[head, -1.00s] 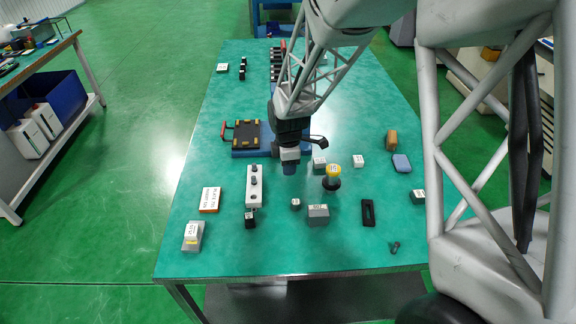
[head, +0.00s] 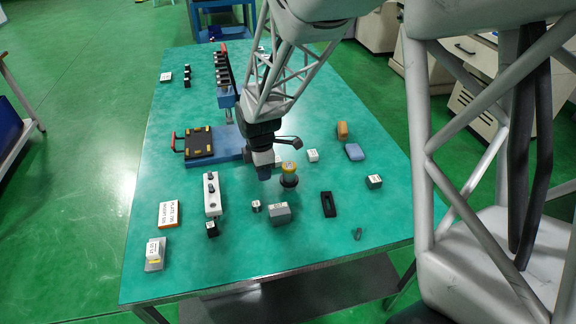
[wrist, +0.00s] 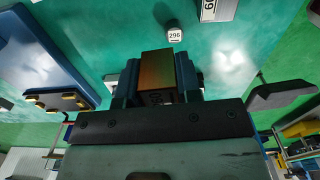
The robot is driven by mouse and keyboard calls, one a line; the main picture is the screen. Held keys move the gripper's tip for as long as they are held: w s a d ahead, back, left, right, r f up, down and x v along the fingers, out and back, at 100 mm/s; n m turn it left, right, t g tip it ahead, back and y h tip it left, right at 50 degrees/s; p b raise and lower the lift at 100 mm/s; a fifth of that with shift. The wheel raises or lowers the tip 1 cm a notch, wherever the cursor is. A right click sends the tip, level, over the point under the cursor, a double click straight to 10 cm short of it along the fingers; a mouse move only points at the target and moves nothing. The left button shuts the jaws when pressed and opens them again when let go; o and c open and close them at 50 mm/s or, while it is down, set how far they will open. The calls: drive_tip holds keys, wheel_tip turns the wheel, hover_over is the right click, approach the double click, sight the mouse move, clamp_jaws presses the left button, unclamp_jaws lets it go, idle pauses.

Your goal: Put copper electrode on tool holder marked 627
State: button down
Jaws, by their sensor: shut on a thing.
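My gripper (head: 264,172) hangs over the middle of the table, pointing down. In the wrist view, its blue fingertips (wrist: 158,78) are shut on a copper-brown block (wrist: 158,72), the copper electrode. In the head view the fingers hide the block. No label reading 627 is legible. A small light piece marked 296 (wrist: 174,35) lies beyond the fingers in the wrist view. A grey block (head: 278,213) with a white label stands in front of the gripper; I cannot read it. A black holder with a yellow top (head: 289,174) stands just right of the gripper.
A blue fixture with a black plate (head: 199,146) lies left of the gripper. A white bar with pegs (head: 211,195) and an orange-edged labelled box (head: 169,214) are at front left. A black slotted piece (head: 328,204) lies at right. The front middle edge is bare.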

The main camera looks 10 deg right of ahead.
drive_tip(key=s+d+r, duration=0.3)
drive_tip(key=s+d, duration=0.6)
drive_tip(key=s, duration=0.2)
drive_tip(key=shift+s+m, duration=0.3)
drive_tip(key=shift+m, duration=0.1)
drive_tip(key=shift+r, duration=0.1)
hover_over(289, 165)
drive_tip(key=shift+s+f, duration=0.1)
drive_tip(key=shift+f, duration=0.65)
drive_tip(key=shift+f, duration=1.75)
drive_tip(key=shift+f, duration=0.15)
drive_tip(key=c, duration=0.8)
unclamp_jaws()
